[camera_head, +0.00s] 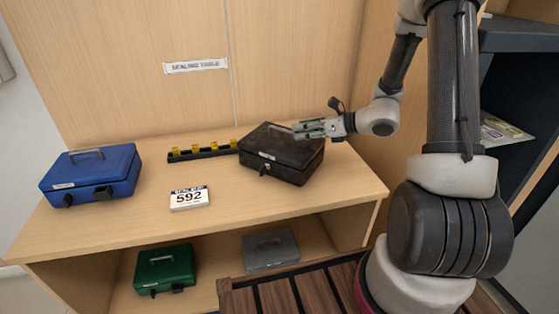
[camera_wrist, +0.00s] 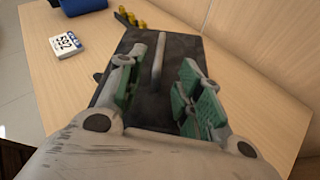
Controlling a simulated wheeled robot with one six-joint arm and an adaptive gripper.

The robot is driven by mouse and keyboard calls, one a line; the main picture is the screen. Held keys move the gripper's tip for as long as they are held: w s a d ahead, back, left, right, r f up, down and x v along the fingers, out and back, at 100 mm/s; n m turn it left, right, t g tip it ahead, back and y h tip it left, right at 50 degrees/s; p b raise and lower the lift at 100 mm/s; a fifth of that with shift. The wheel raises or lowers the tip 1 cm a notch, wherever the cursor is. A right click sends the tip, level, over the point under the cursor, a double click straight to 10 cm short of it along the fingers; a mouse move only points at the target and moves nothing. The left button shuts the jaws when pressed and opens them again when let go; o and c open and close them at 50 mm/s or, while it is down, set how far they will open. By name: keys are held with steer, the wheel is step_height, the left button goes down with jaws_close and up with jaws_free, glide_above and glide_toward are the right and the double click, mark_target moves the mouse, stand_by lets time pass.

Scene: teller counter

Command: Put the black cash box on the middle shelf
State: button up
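The black cash box (camera_head: 288,163) sits closed on the right part of the tabletop, its latch and label toward the front. My gripper (camera_head: 308,128) is over its lid from the right. In the wrist view, my gripper (camera_wrist: 160,98) is open, with green finger pads on either side of the box's raised bar handle (camera_wrist: 158,58). Gaps show between the pads and the handle. The box's dark lid (camera_wrist: 182,62) fills the middle of that view. A dark shelf unit (camera_head: 515,35) stands at the right, with a leaflet on one shelf; my arm partly hides it.
A blue cash box (camera_head: 90,175), a white number block reading 592 (camera_head: 189,198) and a black rail with yellow pieces (camera_head: 203,152) share the table (camera_head: 130,228). Below are a green box (camera_head: 165,270) and a grey box (camera_head: 270,250). A slatted wooden surface (camera_head: 290,293) lies in front.

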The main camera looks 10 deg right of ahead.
steer(key=x, duration=0.4)
steer(key=r+x, duration=0.1)
steer(key=x, duration=0.1)
steer(key=shift+w+a+f, duration=0.2)
steer(key=shift+w+a, duration=0.05)
steer(key=shift+a, duration=0.15)
jaws_close()
steer(key=shift+r, duration=0.1)
